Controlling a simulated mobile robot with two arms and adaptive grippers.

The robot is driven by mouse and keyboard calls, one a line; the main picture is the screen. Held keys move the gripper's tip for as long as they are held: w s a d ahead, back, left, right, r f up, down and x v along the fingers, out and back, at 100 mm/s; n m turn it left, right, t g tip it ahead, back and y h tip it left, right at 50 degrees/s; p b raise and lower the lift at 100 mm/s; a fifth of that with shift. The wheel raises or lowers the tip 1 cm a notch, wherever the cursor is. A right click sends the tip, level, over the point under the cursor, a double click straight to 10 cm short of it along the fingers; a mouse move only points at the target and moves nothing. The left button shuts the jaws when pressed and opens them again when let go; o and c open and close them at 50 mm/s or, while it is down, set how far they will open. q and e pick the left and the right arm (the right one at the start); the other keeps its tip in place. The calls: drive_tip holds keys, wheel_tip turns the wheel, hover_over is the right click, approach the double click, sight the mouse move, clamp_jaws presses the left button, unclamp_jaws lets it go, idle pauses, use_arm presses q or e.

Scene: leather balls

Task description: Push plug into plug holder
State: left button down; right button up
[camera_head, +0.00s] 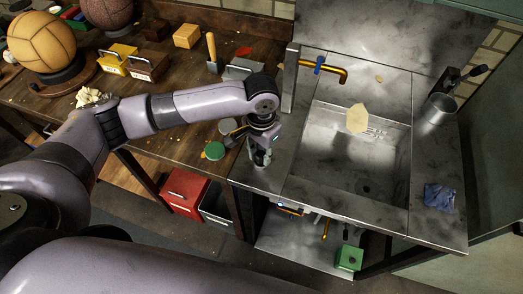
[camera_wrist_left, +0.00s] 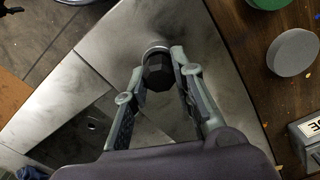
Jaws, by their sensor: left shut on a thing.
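My left gripper (camera_head: 261,157) reaches down over the metal counter just left of the sink. In the left wrist view, its two fingers (camera_wrist_left: 158,63) are shut on a black faceted plug (camera_wrist_left: 157,74). A shiny metal ring (camera_wrist_left: 154,47), which looks like the plug holder, shows at the plug's far side, on or just above the counter. I cannot tell how deep the plug sits in it. In the head view, the arm and fingers hide most of the plug and ring. My right gripper is not in view.
The sink (camera_head: 335,160) lies to the right, with a brass tap (camera_head: 330,70) behind it. A green lid (camera_head: 214,150) is on the wooden bench close left of the gripper.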

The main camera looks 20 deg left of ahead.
sight(261, 153)
use_arm(q)
drive_tip(key=c, duration=1.3)
unclamp_jaws()
wheel_tip(261, 153, up, 12)
drive_tip(key=shift+f, duration=0.1)
